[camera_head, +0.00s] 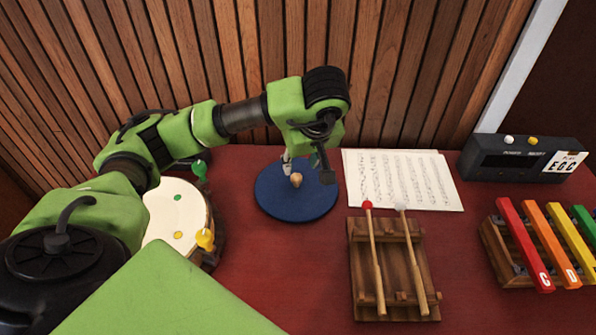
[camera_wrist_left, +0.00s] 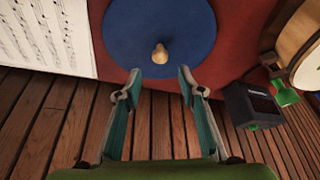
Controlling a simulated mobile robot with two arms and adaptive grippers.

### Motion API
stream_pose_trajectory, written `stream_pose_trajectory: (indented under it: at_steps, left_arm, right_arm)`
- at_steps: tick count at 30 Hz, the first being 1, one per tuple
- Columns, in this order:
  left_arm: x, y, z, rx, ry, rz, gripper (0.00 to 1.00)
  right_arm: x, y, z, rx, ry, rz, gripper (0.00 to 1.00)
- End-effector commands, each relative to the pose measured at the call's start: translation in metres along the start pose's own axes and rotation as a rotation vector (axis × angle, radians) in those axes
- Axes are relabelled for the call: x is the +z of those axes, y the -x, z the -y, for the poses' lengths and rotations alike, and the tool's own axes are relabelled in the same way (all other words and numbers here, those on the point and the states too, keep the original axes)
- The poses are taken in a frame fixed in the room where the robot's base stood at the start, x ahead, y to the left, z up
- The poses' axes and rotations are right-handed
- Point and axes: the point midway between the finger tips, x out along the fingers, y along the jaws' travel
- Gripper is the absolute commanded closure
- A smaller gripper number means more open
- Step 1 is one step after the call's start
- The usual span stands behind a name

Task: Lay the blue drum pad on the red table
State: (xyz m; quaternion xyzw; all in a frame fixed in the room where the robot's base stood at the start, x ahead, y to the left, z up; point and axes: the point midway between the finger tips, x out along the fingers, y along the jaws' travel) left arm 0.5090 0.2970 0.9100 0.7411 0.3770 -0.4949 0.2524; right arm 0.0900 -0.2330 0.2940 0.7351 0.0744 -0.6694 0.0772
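The blue drum pad (camera_head: 285,208) is a round, flat disc with a small wooden knob (camera_head: 296,179) at its middle. It appears to lie flat on the red table (camera_head: 270,265), near the back edge by the wooden wall. My left gripper (camera_head: 306,171) is over the back part of the pad, close to the knob. In the left wrist view the gripper (camera_wrist_left: 160,78) is open, its two fingers apart with nothing between them. The knob (camera_wrist_left: 160,54) stands just beyond the fingertips on the blue pad (camera_wrist_left: 125,35). My right gripper is not in view.
A round drum (camera_head: 172,212) with coloured pegs is left of the pad. Sheet music (camera_head: 415,185) lies to the right. A wooden rack with two mallets (camera_head: 395,270) is at front right. A xylophone (camera_head: 540,250) and a dark box (camera_head: 505,158) are farther right.

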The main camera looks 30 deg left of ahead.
Motion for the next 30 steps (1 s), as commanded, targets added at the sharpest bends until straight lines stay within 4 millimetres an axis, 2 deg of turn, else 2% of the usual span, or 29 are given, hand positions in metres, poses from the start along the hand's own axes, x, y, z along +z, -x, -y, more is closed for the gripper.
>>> stream_pose_trajectory:
  at_steps: [3, 9, 30]
  left_arm:
    - [-0.002, 0.021, -0.001, 0.003, -0.001, -0.004, 0.64]
    - [-0.001, 0.033, 0.000, -0.001, 0.001, -0.001, 0.64]
    - [0.000, 0.034, 0.000, -0.001, 0.000, 0.000, 0.64]
  right_arm:
    - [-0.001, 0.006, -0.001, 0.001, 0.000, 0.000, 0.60]
    - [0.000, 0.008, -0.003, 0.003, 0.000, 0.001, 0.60]
    - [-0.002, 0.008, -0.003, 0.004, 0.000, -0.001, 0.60]
